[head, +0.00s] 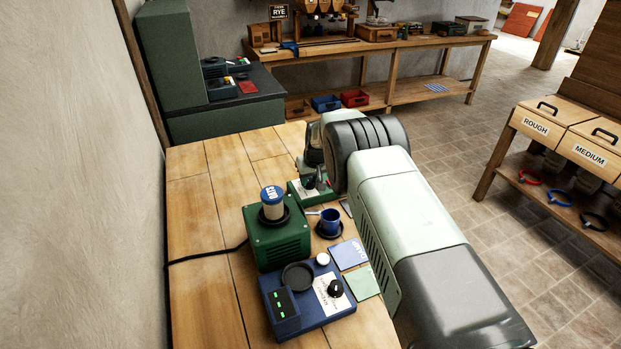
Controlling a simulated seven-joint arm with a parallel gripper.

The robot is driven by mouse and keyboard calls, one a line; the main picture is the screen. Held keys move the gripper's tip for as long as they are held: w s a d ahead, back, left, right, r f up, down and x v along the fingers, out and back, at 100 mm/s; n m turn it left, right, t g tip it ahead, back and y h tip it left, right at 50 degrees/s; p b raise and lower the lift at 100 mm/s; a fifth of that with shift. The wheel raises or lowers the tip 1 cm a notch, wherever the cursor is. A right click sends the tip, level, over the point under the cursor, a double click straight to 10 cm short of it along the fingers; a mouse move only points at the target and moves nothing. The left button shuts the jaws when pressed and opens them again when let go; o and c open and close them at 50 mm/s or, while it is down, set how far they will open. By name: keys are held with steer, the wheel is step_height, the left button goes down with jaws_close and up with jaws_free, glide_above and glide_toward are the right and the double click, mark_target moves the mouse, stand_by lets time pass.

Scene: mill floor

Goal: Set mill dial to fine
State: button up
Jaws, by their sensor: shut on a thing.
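My gripper (317,174) is at the far end of my arm, low over a small green unit with a pale labelled plate (313,195) on the wooden bench. It is shut on what looks like the dark mill dial there, with a bit of red beside it. The fingers and dial are small and partly hidden by my wrist, so I cannot read the dial's setting.
Cards lie beside my arm. The bench's left side is mostly clear, except for a black cable.

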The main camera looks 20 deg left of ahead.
steer(key=m, duration=0.2)
steer(key=m+h, duration=0.1)
steer(key=m, duration=0.1)
steer(key=shift+s+a+m+t+h, duration=0.2)
steer(key=shift+m+t+h, duration=0.1)
steer(key=shift+t, duration=0.1)
steer(key=m+h, duration=0.2)
steer(key=m, duration=0.3)
steer(key=shift+w+a+m, duration=0.1)
steer(key=shift+m, duration=0.2)
steer(key=o, duration=1)
steer(key=shift+o, duration=0.2)
